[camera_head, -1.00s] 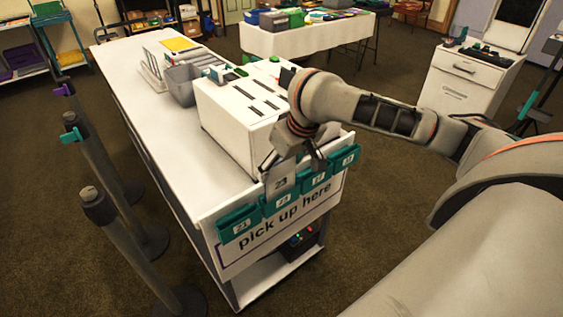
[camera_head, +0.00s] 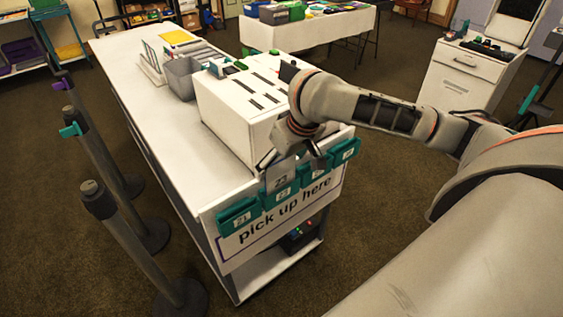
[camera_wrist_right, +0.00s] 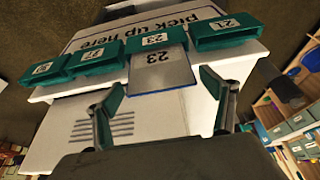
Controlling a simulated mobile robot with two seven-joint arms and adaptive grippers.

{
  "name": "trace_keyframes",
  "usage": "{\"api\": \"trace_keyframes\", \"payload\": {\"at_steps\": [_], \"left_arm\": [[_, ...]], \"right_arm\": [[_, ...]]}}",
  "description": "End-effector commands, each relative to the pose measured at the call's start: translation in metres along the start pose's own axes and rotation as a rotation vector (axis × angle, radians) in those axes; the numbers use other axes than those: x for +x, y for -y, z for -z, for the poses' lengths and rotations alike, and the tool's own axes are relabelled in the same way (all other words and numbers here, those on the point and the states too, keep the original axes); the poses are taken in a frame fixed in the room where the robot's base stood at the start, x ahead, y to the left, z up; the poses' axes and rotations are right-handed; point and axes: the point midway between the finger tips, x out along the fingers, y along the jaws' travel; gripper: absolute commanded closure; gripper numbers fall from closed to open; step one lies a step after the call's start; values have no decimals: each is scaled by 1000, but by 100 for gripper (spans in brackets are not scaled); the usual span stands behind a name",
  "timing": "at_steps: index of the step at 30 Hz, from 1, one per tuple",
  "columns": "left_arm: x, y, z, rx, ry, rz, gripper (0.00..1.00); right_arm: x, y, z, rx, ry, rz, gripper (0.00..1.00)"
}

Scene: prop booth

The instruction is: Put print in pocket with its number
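The print (camera_head: 278,174) is a grey card marked 23. It stands at the teal pocket labelled 23 (camera_head: 283,195), its lower edge hidden in or behind the pocket. In the right wrist view the print (camera_wrist_right: 161,74) lines up with that pocket (camera_wrist_right: 141,45), matching number to number. My right gripper (camera_head: 294,162) is over the print. In the right wrist view its fingers (camera_wrist_right: 162,88) are spread, one on each side of the print, with a small gap at each edge. My left gripper is not in view.
Pocket 21 (camera_head: 238,216) and two more teal pockets hang along the counter (camera_head: 150,110) end, above the "pick up here" sign (camera_head: 285,213). A white slotted box (camera_head: 225,115) stands close behind my gripper. Dark posts (camera_head: 130,240) stand left of the counter.

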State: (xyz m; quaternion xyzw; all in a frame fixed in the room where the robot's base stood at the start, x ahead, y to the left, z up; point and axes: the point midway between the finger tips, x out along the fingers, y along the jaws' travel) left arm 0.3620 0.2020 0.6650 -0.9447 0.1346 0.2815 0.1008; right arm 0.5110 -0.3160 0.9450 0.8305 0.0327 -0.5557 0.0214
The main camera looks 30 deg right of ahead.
Motion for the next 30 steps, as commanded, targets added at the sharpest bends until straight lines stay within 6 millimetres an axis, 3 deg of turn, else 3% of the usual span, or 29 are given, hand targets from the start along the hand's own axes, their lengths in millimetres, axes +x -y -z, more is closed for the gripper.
{"api": "trace_keyframes", "payload": {"at_steps": [14, 30], "left_arm": [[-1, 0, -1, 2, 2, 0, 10], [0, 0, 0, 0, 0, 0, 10]], "right_arm": [[-8, 0, 1, -1, -4, 0, 10], [-100, 0, 1, -1, -4, -1, 10]]}}
